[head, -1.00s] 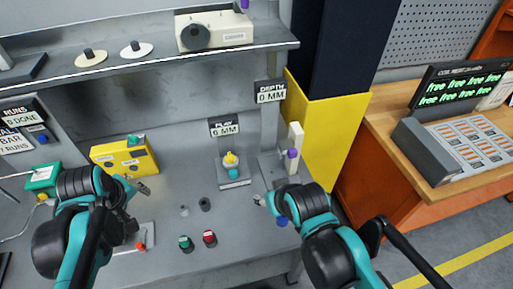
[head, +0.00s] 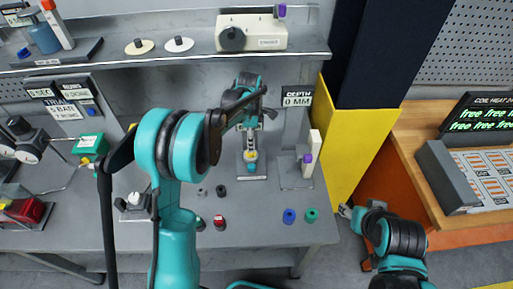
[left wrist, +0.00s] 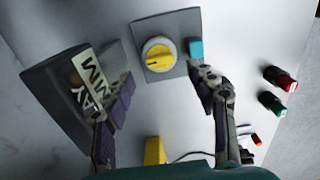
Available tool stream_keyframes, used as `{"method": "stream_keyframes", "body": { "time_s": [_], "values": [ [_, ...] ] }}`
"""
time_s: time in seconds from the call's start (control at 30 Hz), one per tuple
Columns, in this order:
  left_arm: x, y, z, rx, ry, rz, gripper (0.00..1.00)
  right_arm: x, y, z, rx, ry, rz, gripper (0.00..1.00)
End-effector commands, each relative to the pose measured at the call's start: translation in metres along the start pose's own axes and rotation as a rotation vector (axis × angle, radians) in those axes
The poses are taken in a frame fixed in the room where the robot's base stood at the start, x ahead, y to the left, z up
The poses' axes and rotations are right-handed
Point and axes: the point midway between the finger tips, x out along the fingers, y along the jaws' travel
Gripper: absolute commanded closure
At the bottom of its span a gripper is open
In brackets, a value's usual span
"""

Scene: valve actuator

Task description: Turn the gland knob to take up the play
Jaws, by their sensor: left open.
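The yellow gland knob (head: 251,156) sits on a grey plate (head: 255,177) on the bench, with a teal part beside it. In the left wrist view the knob (left wrist: 158,54) shows a dark pointer line on its face, and the teal part (left wrist: 196,48) is at its right. My left gripper (left wrist: 163,95) is open, its fingers spread to either side below the knob in that picture and not visibly touching it. In the head view my left gripper (head: 253,122) is just above the knob. My right gripper (head: 345,211) is off the bench's right front; its jaws are too small to read.
The play display (left wrist: 88,85) stands close to a left finger. The depth stand (head: 309,155) is right of the knob. A shelf (head: 160,60) runs behind.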

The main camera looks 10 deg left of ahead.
Motion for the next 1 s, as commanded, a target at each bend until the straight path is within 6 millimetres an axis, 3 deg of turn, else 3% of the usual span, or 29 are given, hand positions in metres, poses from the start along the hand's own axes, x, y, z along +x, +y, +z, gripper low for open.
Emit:
{"method": "stream_keyframes", "body": {
  "time_s": [0.1, 0.3, 0.67, 0.87, 1.0],
  "values": [
    [0.023, 0.0, 0.0, 0.001, 0.0, 0.001, 0.43, 0.004, 0.0, 0.003, 0.0, 0.0, 0.0, 0.5],
    [0.048, 0.0, 0.0, 0.002, 0.0, 0.001, 0.43, 0.007, 0.0, 0.005, 0.0, 0.0, 0.0, 0.5],
    [0.054, 0.0, 0.0, 0.003, -0.001, 0.001, 0.43, 0.008, 0.0, 0.005, 0.0, 0.0, 0.0, 0.5],
    [0.054, 0.0, 0.0, 0.003, -0.001, 0.001, 0.93, 0.008, 0.0, 0.005, 0.0, 0.0, 0.0, 0.5],
    [0.054, 0.0, 0.0, 0.003, 0.0, 0.001, 0.93, 0.008, 0.0, 0.005, 0.0, 0.0, 0.0, 0.5]
  ]
}}
